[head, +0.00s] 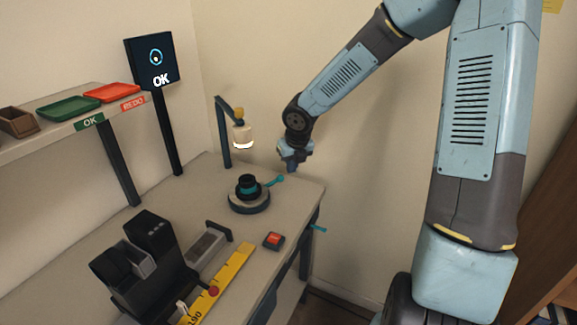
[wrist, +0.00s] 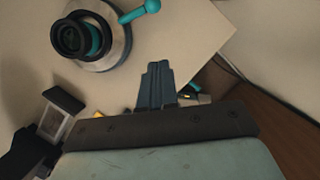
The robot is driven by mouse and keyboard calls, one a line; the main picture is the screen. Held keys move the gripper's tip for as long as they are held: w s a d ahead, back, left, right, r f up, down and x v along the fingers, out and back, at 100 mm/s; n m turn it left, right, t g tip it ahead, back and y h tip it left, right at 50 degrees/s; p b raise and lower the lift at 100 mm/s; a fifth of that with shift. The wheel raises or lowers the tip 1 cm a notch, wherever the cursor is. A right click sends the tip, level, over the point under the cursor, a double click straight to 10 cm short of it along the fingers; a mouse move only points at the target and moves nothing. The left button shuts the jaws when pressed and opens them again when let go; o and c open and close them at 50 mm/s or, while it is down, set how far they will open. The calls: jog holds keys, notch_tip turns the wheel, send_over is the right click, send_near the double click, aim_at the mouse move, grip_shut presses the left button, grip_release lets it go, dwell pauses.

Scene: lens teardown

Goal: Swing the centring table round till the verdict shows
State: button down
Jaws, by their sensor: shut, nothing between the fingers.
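The centring table (head: 249,203) is a round grey base on the bench, with a black and teal lens (head: 247,186) on top. Its teal handle (head: 275,181) points right, toward the bench edge. In the wrist view the table (wrist: 112,55), lens (wrist: 72,38) and handle (wrist: 140,11) show at the upper left. The screen (head: 152,62) on a post shows a ring mark and the word "OK". My gripper (head: 292,165) is to the right of the handle and apart from it. In the wrist view the fingers (wrist: 157,75) are together with nothing between them.
A lamp (head: 243,137) on a bent post stands behind the table. A red button box (head: 274,241), a yellow ruler (head: 232,272) and a black device (head: 150,260) are in front. A shelf at left bears green (head: 68,109) and red (head: 112,92) trays.

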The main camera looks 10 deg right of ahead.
jog(key=x, duration=0.8)
jog(key=shift+w+a+f, duration=0.15)
jog(key=shift+w, duration=0.35)
jog(key=shift+w+a+f, duration=0.1)
jog(key=shift+w+f, duration=0.05)
jog(key=shift+w, duration=0.4)
jog(key=shift+w+a+f, duration=0.1)
jog(key=shift+w+a, duration=0.15)
jog(key=shift+w, duration=0.65)
